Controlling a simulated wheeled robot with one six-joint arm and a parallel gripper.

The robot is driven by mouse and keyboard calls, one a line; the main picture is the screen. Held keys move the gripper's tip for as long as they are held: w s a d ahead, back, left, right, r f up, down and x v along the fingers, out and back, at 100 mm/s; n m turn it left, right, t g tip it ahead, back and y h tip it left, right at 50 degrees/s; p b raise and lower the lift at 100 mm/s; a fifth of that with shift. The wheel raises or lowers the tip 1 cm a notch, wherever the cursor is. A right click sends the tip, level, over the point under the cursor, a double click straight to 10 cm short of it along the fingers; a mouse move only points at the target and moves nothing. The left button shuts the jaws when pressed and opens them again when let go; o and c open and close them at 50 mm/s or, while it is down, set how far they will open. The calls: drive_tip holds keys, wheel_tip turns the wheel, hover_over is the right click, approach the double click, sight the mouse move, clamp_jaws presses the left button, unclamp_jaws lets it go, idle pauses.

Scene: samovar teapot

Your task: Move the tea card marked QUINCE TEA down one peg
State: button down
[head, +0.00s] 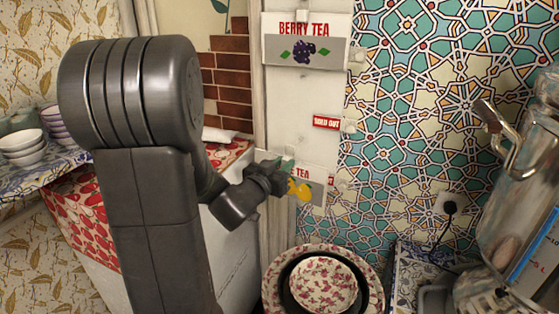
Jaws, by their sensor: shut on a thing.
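The tea card (314,187) shows only the letters "E TEA" and a yellow fruit; the rest of its name is hidden behind my gripper. My gripper (284,165) is shut on its upper left part, in front of the lower white board. Whether the card hangs on a peg or is clear of it cannot be told.
A stack of floral and dark bowls (322,285) stands below the card. A metal samovar (515,210) is at the right, near a wall socket with a black plug (450,206). White bowls (22,145) sit on a left shelf. My arm covers the left middle.

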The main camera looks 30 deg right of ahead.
drive_tip(key=shift+w+d+f+b, duration=0.1)
drive_tip(key=shift+w+d+f, duration=0.2)
drive_tip(key=shift+w+d, duration=0.7)
drive_tip(key=shift+w+d+f+b, duration=0.15)
drive_tip(key=shift+w+d+f, duration=0.2)
drive_tip(key=shift+w+d, duration=0.65)
drive_tip(key=shift+w+d+f+b, duration=0.1)
drive_tip(key=shift+w+d+f, duration=0.2)
drive_tip(key=shift+w+d, duration=0.7)
drive_tip(key=shift+s+d, duration=0.3)
drive_tip(key=shift+s, duration=0.05)
drive_tip(key=c, duration=1.2)
unclamp_jaws()
drive_tip(key=b+v, duration=0.1)
drive_tip(key=v, duration=1.3)
drive_tip(key=shift+b, duration=0.35)
drive_tip(key=shift+w+d, duration=0.1)
